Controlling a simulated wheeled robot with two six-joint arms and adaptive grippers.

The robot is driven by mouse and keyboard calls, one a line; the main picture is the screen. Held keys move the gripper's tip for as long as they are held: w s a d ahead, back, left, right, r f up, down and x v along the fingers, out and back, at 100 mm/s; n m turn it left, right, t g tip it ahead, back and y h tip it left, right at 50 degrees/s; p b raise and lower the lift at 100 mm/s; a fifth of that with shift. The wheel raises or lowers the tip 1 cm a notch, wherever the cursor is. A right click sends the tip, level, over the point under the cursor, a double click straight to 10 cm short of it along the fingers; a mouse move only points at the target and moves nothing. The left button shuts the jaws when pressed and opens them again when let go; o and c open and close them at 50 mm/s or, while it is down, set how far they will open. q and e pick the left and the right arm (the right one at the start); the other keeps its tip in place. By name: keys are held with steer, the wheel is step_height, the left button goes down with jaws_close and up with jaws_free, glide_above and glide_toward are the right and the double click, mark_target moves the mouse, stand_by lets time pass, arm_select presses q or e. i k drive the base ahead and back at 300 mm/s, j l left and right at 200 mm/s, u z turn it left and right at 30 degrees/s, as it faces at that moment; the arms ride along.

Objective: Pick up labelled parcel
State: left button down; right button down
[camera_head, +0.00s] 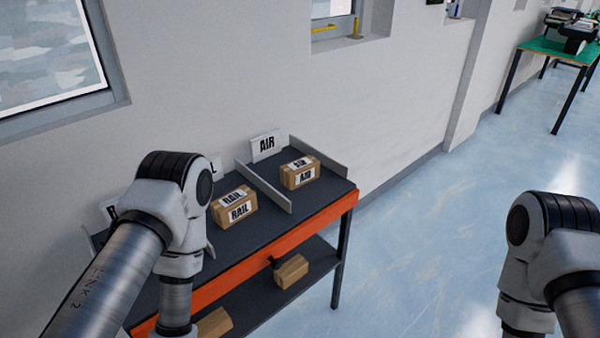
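A brown parcel labelled AIR (300,178) sits on the table top in the right bay, in front of a white AIR sign (265,145). A brown parcel labelled RAIL (236,214) sits in the bay to its left. A plain-looking parcel (293,273) lies on the lower shelf, with a small dark thing touching or close to it that I cannot identify. Another parcel (214,322) on that shelf is partly hidden by my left arm. My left arm hides the table's left part. Both arms run out at the bottom edge, and neither gripper can be made out.
The dark table has an orange front edge (262,252) and a grey divider (264,187) between bays. Its lower shelf (318,257) is partly covered by the top. A wall is close behind. A green-topped table (555,48) stands far right.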

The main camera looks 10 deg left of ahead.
mark_target(295, 174)
steer(key=i+l+u, duration=0.2)
steer(key=u, duration=0.25)
steer(key=i+l+u, duration=0.25)
steer(key=u, duration=0.2)
